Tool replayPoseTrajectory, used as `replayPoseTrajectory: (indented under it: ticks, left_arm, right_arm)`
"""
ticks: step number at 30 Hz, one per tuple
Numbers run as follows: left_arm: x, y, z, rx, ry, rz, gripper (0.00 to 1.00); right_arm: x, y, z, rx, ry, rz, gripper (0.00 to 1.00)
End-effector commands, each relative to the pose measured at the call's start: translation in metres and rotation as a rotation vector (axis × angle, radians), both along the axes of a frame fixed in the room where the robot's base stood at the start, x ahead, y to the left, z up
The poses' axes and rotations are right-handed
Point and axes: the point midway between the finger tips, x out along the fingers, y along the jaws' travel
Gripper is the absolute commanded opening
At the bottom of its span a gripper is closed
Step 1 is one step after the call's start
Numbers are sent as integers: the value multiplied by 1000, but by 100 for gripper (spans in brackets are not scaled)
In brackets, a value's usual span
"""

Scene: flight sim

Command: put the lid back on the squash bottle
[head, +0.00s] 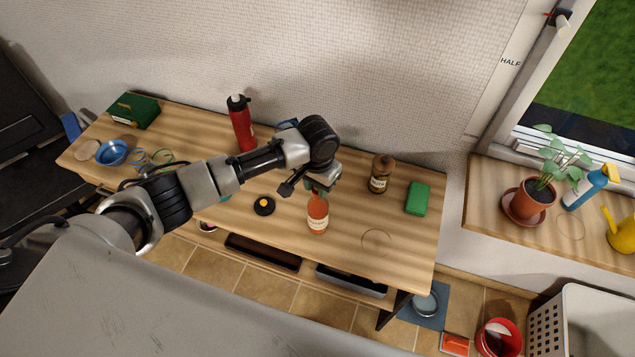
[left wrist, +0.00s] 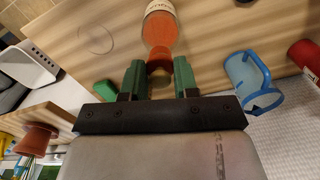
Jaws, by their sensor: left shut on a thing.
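The squash bottle (head: 317,215) stands upright on the table, orange with a pale label. It also shows at the top of the left wrist view (left wrist: 160,28). My left gripper (head: 319,189) is directly over the bottle's top. Its green fingers (left wrist: 158,74) are shut on a small orange-brown piece, which looks like the lid (left wrist: 158,67), in line with the bottle's neck. The fingers hide much of it, and I cannot tell whether it touches the bottle's mouth. My right gripper is not in view.
A black disc with a yellow-orange centre (head: 264,205) lies left of the bottle. A brown bottle (head: 380,173) and a green block (head: 417,198) stand to the right. A red flask (head: 241,122) and a blue jug (left wrist: 247,78) are behind. The table's right front is mostly clear.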

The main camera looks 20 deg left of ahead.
Motion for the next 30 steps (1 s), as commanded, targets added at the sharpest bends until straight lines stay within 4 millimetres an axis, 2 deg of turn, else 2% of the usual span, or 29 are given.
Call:
replayPoseTrajectory:
  ticks: [30]
  left_arm:
    - [0, 0, -2, 0, -1, -1, 8]
  right_arm:
    - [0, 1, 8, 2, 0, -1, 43]
